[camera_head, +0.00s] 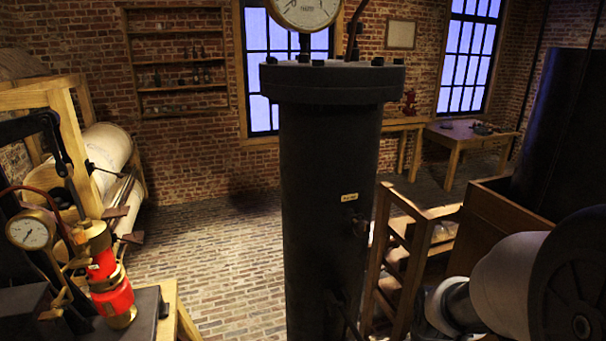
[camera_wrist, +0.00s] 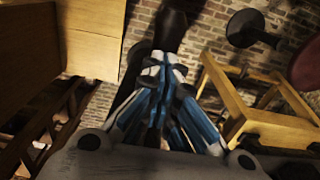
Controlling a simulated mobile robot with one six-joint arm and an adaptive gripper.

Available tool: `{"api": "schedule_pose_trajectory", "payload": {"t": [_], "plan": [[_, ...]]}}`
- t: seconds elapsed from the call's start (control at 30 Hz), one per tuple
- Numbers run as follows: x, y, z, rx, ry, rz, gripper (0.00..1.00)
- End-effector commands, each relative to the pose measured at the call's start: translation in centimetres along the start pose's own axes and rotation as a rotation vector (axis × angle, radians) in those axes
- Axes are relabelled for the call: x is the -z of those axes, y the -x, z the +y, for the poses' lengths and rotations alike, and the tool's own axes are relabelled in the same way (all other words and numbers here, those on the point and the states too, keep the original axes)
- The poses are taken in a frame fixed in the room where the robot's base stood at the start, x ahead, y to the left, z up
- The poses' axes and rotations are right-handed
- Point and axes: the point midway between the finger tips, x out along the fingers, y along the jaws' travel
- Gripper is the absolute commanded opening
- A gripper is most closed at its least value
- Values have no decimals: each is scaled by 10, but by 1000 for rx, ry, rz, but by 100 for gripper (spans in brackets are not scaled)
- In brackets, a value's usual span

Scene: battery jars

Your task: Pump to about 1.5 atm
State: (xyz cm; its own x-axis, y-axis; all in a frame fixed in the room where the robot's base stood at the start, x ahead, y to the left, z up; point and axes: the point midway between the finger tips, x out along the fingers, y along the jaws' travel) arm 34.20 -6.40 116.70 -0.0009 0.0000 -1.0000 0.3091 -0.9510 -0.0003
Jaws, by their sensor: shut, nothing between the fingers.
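In the head view a red pump-like body (camera_head: 108,285) with brass fittings stands on a dark base at the lower left. A small round gauge (camera_head: 30,231) with a white face is beside it, too small to read. A black lever-like part (camera_head: 52,140) rises above them. A tall black cylinder (camera_head: 325,200) stands in the middle, with a larger gauge (camera_head: 305,10) above it, cut by the top edge. My gripper (camera_wrist: 163,66) shows in the wrist view, its blue and white fingers closed together and empty. A dark bar lies behind the fingertips; contact cannot be told.
In the wrist view a yellow wooden frame (camera_wrist: 225,100) is at the right and a dark disc (camera_wrist: 246,28) at the upper right. In the head view wooden steps (camera_head: 400,260) stand right of the cylinder. The brick floor (camera_head: 215,265) left of the cylinder is clear.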

Motion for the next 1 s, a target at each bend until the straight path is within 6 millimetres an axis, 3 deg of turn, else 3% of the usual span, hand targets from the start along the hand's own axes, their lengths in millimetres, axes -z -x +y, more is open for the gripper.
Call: {"api": "schedule_pose_trajectory", "payload": {"t": [0.03,0.47,0.67,1.0], "plan": [[0,-14,0,0,0,0,0],[0,-83,0,1,0,-1,0],[0,-66,0,0,0,0,0],[0,6,0,0,0,1,0]]}}
